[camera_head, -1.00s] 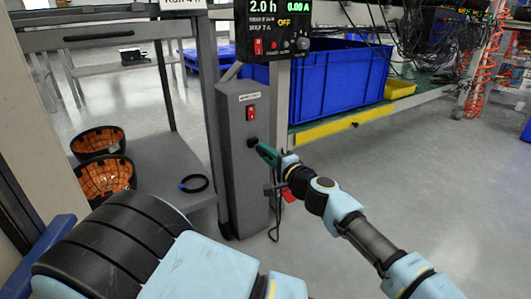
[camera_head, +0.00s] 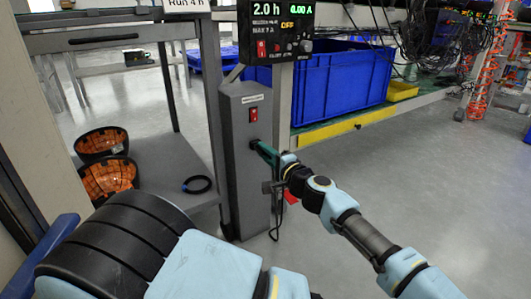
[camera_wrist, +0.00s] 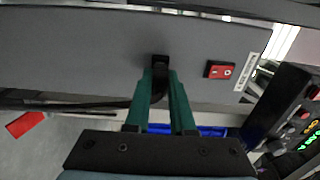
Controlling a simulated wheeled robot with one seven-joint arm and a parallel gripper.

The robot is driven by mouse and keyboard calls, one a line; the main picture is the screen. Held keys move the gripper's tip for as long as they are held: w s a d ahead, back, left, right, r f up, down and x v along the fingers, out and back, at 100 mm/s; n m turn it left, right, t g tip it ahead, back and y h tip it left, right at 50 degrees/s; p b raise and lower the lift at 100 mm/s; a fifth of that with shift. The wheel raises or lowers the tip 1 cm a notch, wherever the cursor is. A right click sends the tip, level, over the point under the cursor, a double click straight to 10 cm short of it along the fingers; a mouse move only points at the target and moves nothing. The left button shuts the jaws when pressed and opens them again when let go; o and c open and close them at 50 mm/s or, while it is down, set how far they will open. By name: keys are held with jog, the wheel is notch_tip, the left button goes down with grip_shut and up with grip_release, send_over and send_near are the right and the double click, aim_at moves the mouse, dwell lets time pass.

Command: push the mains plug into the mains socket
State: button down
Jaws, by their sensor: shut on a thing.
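The black mains plug (camera_wrist: 160,62) is between the green fingertips of my gripper (camera_wrist: 161,78), which is shut on it. The plug's front is at the face of the grey column (camera_head: 237,190), below its red switch (camera_head: 253,114). The plug also shows as a small dark spot in the head view (camera_head: 254,144), at the tips of my gripper (camera_head: 263,149). The mains socket is hidden behind the plug, so I cannot tell how deep the plug sits. A black cord (camera_wrist: 95,105) runs from the plug to the left in the wrist view.
A power unit (camera_head: 276,32) with a lit display is mounted above the column. A red tag (camera_head: 290,197) hangs beside the column, under my gripper. A blue crate (camera_head: 340,85) is behind.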

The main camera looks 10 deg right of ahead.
jog(key=shift+s, duration=0.1)
jog(key=shift+s+d, duration=0.25)
jog(key=shift+s, duration=0.15)
jog(key=shift+p, duration=0.5)
dwell(1.3)
jog(key=shift+w+a, duration=0.25)
jog(key=shift+w, duration=0.25)
dwell(0.4)
jog(key=c, duration=0.7)
grip_release()
